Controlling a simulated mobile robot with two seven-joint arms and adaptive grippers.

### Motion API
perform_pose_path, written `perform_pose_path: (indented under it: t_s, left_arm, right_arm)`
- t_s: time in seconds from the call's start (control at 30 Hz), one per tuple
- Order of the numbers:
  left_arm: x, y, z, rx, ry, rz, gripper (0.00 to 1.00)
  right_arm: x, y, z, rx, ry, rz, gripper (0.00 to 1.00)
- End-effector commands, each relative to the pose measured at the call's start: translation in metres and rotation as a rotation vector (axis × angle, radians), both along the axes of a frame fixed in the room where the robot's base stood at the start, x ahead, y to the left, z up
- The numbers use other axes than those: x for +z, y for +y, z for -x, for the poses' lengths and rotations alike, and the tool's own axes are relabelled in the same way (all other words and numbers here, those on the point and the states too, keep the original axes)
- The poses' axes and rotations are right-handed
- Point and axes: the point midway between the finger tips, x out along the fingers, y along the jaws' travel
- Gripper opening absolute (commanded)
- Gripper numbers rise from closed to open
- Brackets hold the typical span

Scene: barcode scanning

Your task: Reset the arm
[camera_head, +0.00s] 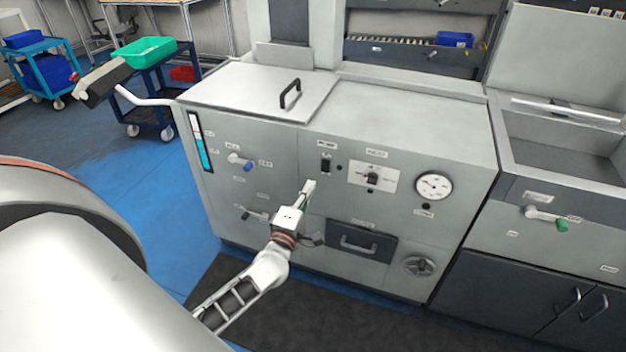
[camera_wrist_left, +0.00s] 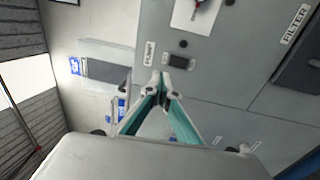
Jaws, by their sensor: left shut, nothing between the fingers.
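My left arm reaches in from the bottom of the head view, in front of the grey machine (camera_head: 400,120). Its left gripper (camera_head: 309,187) points up toward the machine's front panel, below the small black switch (camera_head: 326,165). The gripper is shut and holds nothing. In the left wrist view the fingertips (camera_wrist_left: 162,78) meet just below the switch (camera_wrist_left: 179,61). I cannot tell whether they touch the panel. The right gripper is not in view.
The panel carries a selector knob (camera_head: 372,178), a round gauge (camera_head: 434,186), a dark drawer (camera_head: 361,241) and a blue-tipped lever (camera_head: 240,161). A sink unit (camera_head: 565,140) stands at the right. Carts stand at the back left. Blue floor is open at the left.

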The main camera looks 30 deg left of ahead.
Motion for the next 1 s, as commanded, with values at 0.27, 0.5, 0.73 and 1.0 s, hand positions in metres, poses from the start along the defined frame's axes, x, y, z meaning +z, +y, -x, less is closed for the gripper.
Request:
perform_pose_path:
  t_s: [0.27,0.5,0.73,1.0]
  left_arm:
    - [0.002,-0.003,0.012,0.001,-0.001,-0.001,0.0]
    - [0.002,-0.003,0.012,0.0,0.0,-0.001,0.0]
    - [0.001,-0.003,0.012,-0.001,0.001,-0.003,0.0]
    - [-0.034,-0.076,0.055,-0.191,0.138,-0.385,0.0]
  right_arm:
    - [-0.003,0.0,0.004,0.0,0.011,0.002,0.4]
    - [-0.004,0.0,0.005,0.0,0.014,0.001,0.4]
    - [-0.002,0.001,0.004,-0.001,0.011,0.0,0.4]
    - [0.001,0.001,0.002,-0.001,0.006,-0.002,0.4]
